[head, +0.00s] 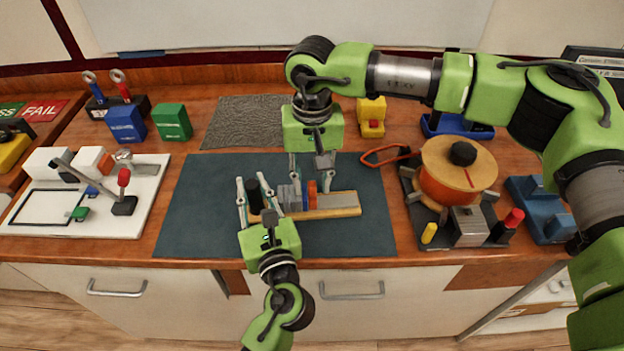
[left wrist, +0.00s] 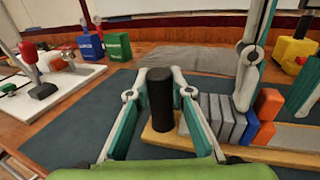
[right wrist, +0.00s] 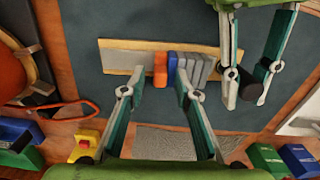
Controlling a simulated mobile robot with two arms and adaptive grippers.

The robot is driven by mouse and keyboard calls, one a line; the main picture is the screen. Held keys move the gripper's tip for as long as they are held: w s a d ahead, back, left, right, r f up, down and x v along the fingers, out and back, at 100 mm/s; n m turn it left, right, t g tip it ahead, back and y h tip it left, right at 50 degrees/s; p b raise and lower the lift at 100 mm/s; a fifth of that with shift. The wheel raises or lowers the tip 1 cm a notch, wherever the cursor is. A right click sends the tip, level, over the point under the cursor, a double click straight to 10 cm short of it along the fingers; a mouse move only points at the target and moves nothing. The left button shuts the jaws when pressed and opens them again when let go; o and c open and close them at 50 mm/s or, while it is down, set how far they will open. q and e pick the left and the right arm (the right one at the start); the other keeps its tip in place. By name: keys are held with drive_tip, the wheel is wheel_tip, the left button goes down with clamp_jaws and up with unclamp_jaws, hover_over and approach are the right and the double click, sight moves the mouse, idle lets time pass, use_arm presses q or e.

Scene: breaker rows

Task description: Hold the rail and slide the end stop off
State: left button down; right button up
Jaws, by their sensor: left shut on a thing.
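The rail (head: 340,201), a grey strip on a wooden board, lies on the dark mat. A row of grey blocks (head: 290,196), a blue block (left wrist: 250,125) and an orange block (right wrist: 160,70) sits on it. The orange block, at the row's right end in the head view, looks like the end stop. A black upright post (left wrist: 160,98) stands at the board's left end. My left gripper (head: 253,191) is shut on this post. My right gripper (right wrist: 158,80) points down over the row, open, its fingertips apart on either side of the orange and blue blocks. Contact is not clear.
The dark mat (head: 200,215) is bare around the board. A spool stand with an orange reel (head: 455,185) stands at right, an orange cable loop (head: 385,155) beside it. A white board with a lever (head: 140,205) is at left. Coloured blocks stand behind.

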drive_tip(key=shift+f, duration=0.1)
clamp_jaws()
drive_tip(key=d, duration=0.6)
drive_tip(key=shift+d, duration=0.35)
use_arm(q)
drive_tip(key=shift+a, duration=0.1)
use_arm(e)
unclamp_jaws()
drive_tip(key=shift+a, duration=0.1)
